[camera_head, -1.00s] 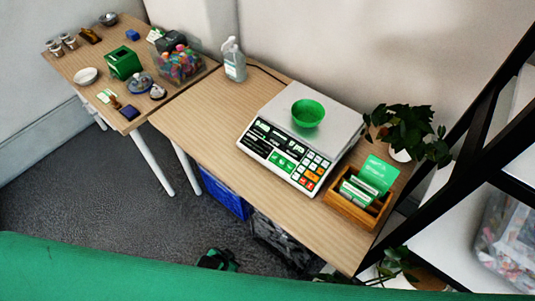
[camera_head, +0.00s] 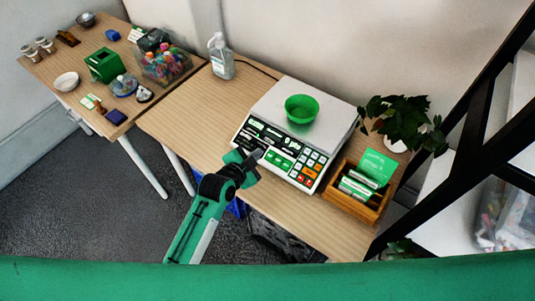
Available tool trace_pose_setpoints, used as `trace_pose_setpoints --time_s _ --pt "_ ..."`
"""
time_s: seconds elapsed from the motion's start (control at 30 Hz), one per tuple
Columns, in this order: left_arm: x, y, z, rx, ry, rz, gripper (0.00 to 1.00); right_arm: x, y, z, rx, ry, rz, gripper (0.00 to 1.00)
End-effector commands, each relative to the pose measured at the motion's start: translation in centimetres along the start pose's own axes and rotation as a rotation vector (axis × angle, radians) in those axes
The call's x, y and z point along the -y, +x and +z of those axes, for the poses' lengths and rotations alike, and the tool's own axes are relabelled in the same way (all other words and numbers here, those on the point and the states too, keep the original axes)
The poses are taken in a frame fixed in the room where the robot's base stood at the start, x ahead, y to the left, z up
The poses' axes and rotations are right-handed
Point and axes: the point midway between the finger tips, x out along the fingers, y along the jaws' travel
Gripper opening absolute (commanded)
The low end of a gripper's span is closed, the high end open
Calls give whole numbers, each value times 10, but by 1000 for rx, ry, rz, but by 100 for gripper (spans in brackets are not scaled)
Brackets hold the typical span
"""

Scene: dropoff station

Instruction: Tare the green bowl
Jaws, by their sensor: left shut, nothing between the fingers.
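The green bowl (camera_head: 301,108) sits upright on the metal plate of the white scale (camera_head: 338,104). The scale's front panel has dark displays on the left and a keypad (camera_head: 309,165) with white, orange and green keys on the right. My left gripper (camera_head: 256,155) is shut and empty. Its tips are at the front panel, over the dark display part, left of the keypad. I cannot tell whether they touch the panel. My left arm hides a little of the panel's left part and the table edge. My right gripper is not in view.
A wooden card box (camera_head: 349,206) stands right of the scale, with a potted plant (camera_head: 405,122) behind it. A clear bottle (camera_head: 221,58) stands at the back left. A second table (camera_head: 62,62) at the left holds several small items. Table left of the scale is bare.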

Motion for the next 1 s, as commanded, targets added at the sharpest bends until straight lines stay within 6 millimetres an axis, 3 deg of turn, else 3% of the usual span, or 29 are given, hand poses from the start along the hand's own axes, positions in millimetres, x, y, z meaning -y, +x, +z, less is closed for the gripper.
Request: trace_pose_setpoints --time_s 0.1,0.27,0.67,1.0 --pt "9 4 -16 -39 47 -23 0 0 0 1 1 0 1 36" --pt "12 5 -21 -51 65 -30 0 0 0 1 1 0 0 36" --pt "10 7 -18 -50 62 -30 0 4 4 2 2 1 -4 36" --pt "-5 28 -2 -51 60 -30 0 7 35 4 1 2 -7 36"
